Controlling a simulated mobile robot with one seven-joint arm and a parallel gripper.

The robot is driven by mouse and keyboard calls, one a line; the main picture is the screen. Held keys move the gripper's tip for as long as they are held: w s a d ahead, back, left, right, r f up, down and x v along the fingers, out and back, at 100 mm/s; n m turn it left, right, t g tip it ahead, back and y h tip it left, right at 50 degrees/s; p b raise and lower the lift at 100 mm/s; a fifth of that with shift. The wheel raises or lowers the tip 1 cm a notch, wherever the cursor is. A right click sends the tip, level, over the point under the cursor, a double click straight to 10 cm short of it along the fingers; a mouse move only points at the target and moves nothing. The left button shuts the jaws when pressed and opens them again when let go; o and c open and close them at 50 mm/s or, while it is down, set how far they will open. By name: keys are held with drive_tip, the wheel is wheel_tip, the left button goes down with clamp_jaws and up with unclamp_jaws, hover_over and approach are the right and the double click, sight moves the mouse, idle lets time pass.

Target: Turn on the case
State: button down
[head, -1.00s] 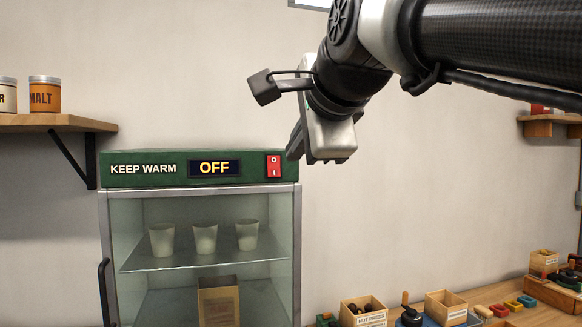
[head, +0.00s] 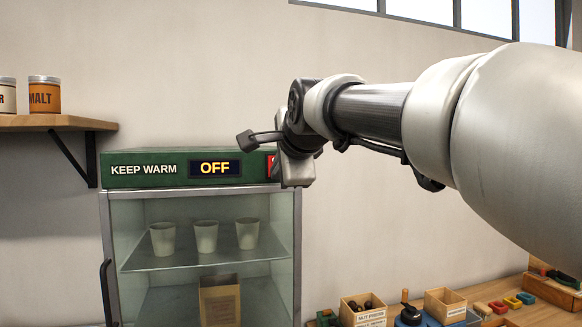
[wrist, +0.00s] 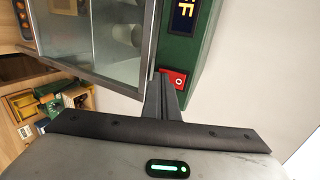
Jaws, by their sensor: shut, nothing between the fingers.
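The keep-warm case (head: 145,182) has a green top panel, a glass front and a lit display (head: 215,168) reading OFF in the head view. Its red rocker switch (wrist: 173,79) is at the panel's right end. In the head view only a sliver of the switch shows, as my arm hides the rest. My gripper (wrist: 163,78) is shut and empty in the wrist view. Its fingertips are at the switch and overlap its edge in the picture; I cannot tell if they touch it.
White cups (head: 206,236) stand on a shelf inside the case, with a cardboard box (head: 220,300) below. A wall shelf (head: 58,122) with tins is at left. A worktop (head: 530,312) with wooden boxes (head: 362,310) is at lower right. The wall right of the case is bare.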

drive_tip(key=shift+w+f, duration=0.1)
drive_tip(key=shift+w, duration=0.1)
idle(0.3)
wheel_tip(320, 180, up, 2)
drive_tip(key=shift+r+p, duration=0.1)
drive_tip(key=shift+p, duration=0.5)
drive_tip(key=shift+f, duration=0.2)
